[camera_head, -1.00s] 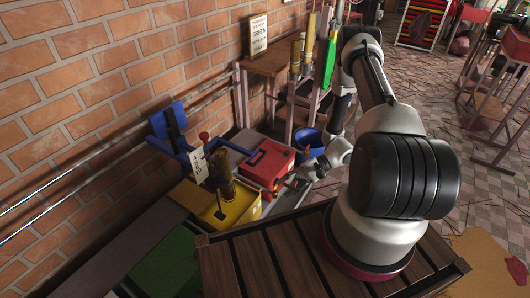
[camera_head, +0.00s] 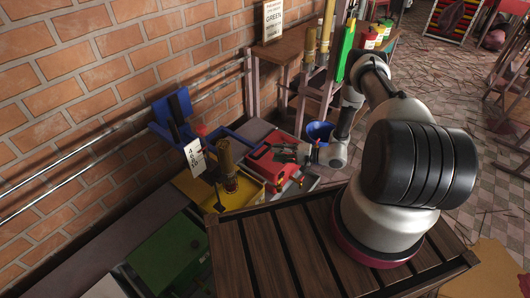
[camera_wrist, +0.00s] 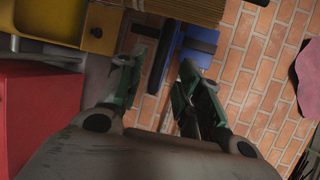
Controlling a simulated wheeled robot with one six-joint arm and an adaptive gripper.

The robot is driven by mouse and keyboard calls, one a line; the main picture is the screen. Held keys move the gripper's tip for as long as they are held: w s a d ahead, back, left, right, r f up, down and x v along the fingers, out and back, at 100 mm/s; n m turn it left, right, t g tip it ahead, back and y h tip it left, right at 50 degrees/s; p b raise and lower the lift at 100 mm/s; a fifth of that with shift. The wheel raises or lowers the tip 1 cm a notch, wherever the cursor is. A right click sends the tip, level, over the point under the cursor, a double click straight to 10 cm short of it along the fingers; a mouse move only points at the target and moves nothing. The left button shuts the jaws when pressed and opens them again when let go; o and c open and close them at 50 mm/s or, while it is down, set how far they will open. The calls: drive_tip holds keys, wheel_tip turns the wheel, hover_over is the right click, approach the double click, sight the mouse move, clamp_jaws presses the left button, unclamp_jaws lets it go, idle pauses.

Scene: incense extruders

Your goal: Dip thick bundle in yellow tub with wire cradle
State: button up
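The yellow tub (camera_head: 200,194) stands left of centre in the head view; part of it shows at top left in the wrist view (camera_wrist: 98,35). A thick brown bundle (camera_head: 228,160) stands roughly upright at the tub; its lower end and any wire cradle around it are hard to make out. A ribbed tan bundle edge (camera_wrist: 185,8) crosses the top of the wrist view.
The red box (camera_head: 262,168) lies under my gripper. A blue bracket (camera_head: 175,112) and a white number card (camera_head: 194,158) are behind the tub. Tan cylinders (camera_head: 310,45) stand by the shelf.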

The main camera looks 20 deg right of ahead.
sight(266, 152)
drive_tip(key=shift+x, duration=3.2)
clamp_jaws()
